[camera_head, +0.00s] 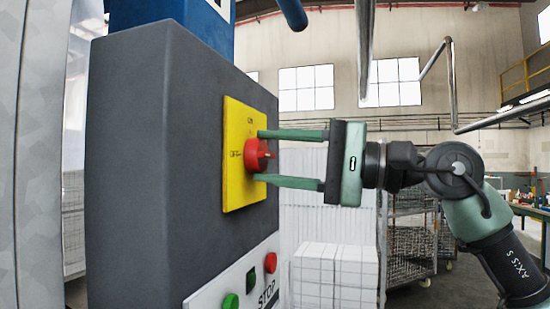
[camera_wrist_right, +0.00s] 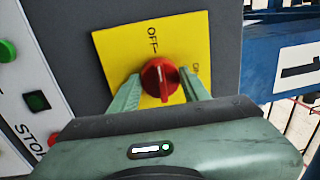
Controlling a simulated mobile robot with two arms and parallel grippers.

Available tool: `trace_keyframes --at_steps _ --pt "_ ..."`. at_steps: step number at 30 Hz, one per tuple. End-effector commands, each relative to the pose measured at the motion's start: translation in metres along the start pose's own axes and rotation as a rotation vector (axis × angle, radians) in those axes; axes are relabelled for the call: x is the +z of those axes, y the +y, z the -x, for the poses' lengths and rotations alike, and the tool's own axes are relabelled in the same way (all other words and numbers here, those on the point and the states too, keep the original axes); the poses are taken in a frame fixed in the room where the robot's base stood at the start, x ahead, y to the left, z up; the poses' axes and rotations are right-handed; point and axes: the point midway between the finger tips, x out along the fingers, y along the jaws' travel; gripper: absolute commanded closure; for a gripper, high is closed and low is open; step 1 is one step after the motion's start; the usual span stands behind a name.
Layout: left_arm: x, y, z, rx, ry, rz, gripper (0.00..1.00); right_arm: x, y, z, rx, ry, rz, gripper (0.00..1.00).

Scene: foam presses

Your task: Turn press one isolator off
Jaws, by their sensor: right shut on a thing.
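The isolator is a red rotary knob (camera_head: 257,155) on a yellow plate (camera_head: 234,170), fixed to a dark grey cabinet. The plate carries ON at its top and OFF at its left in the head view. My right gripper (camera_head: 263,156) is shut on the knob, one finger above it and one below. The wrist view shows the knob (camera_wrist_right: 160,78) between the fingers (camera_wrist_right: 160,92). There the knob's ridge runs roughly up and down, in line with the OFF label; which end is the pointer is hard to tell. My left gripper is not in view.
Below the plate, a white panel (camera_head: 205,300) holds a green button (camera_head: 231,301), a dark green one (camera_head: 251,280) and a red one (camera_head: 270,262) near the word STOP. A blue part marked 1 (camera_wrist_right: 295,75) stands beside the cabinet. Wire racks (camera_head: 412,245) stand behind.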

Motion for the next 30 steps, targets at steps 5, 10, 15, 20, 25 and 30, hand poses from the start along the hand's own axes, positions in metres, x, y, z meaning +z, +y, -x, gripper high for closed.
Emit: trace_keyframes --at_steps 5,10,15,20,25,30 --pt "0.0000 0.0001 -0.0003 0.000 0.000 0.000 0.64 0.0001 -0.0001 0.0000 -0.001 -0.003 0.019 0.94" --pt "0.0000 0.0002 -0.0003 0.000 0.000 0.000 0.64 0.0002 0.0000 0.0000 -0.001 -0.003 0.022 0.94" --pt "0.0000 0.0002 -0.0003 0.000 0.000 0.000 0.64 0.0002 0.0001 -0.0001 0.000 -0.003 0.022 0.94" --pt "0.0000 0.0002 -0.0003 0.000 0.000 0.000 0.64 0.0002 0.0002 -0.0001 0.000 -0.003 0.021 0.32" --pt "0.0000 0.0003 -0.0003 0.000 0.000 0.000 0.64 0.0001 0.0003 -0.0001 0.000 -0.003 0.021 0.32" --pt "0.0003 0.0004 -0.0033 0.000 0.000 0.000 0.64 -0.0005 0.0013 0.0055 0.000 -0.001 0.021 0.32"
